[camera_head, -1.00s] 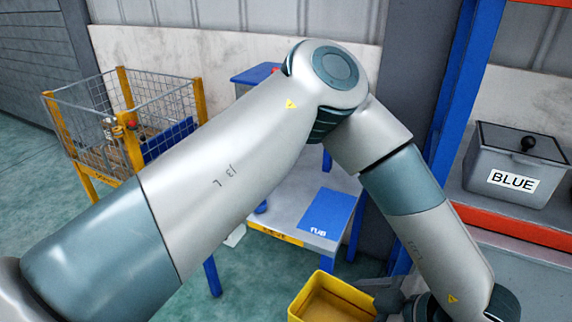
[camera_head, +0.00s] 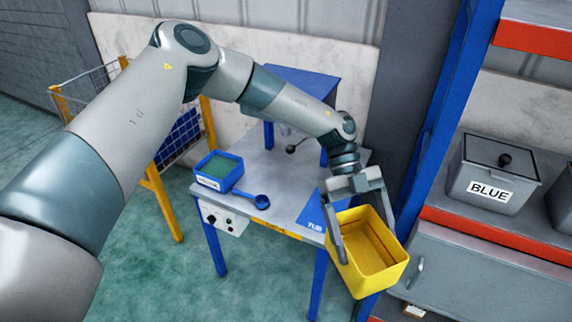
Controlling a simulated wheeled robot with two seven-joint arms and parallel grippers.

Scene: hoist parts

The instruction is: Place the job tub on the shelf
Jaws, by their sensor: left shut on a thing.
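The job tub, a yellow open-topped box (camera_head: 385,278), hangs tilted in front of the table's right corner. It looks empty. My left gripper (camera_head: 362,222) is shut on the tub, with one finger down its left side and the other by its far right side. The shelf (camera_head: 440,218) is at the right, with a red front edge and blue uprights. The tub is to the left of that shelf, apart from it. My right gripper is not in view.
A grey lidded bin labelled BLUE (camera_head: 492,178) stands on the shelf, with another bin at the right edge. The table (camera_head: 262,178) holds a blue tray (camera_head: 218,172), a blue scoop (camera_head: 260,201) and a blue TUB mat (camera_head: 314,215). A wire cage (camera_head: 88,85) stands behind left.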

